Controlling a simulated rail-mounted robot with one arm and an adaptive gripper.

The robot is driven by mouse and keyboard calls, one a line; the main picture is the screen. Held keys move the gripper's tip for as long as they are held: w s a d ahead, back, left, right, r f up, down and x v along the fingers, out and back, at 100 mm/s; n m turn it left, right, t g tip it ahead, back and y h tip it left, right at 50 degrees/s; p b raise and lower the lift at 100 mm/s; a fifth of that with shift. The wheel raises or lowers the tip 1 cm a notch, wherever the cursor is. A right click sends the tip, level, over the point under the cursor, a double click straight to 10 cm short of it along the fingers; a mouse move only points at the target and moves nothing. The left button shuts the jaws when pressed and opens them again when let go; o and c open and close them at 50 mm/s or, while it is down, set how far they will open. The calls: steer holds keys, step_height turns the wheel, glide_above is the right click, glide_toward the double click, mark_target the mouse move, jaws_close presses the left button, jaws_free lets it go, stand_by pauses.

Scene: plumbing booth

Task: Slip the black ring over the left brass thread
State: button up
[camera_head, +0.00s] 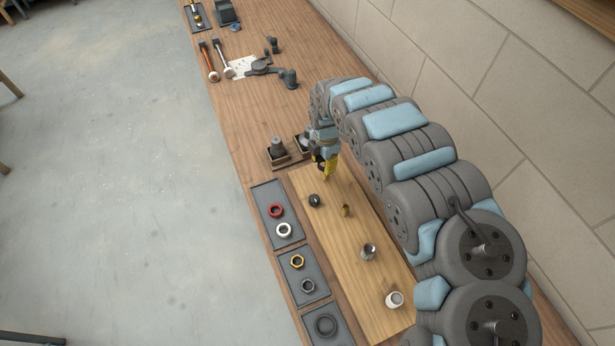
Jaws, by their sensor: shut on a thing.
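My gripper (328,173), with yellow fingertips pointing down, hangs over the far end of the light wooden board (338,240). It is shut on a small dark thing at the fingertips that looks like the black ring (321,168); its outline is mostly hidden by the fingers. A short brass thread (346,211) stands upright on the board, below and slightly right of my gripper and apart from it. A dark round fitting (315,200) stands to its left; I cannot tell whether brass is under it.
A silver fitting (368,251) and a white fitting (394,299) stand nearer on the board. Left trays hold a red ring (276,211), a white ring (284,230), a brass nut (297,262), a grey nut (308,286) and a large dark ring (325,324). My arm covers the right side.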

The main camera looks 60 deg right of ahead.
steer(key=shift+s+d, duration=0.2)
steer(key=shift+d, duration=0.1)
steer(key=shift+f, duration=0.1)
steer(key=shift+f+b, duration=0.2)
steer(key=shift+b, duration=0.15)
steer(key=shift+f+b, duration=0.75)
steer(key=shift+b, duration=0.1)
steer(key=shift+f, duration=0.9)
steer(key=o, duration=1.4)
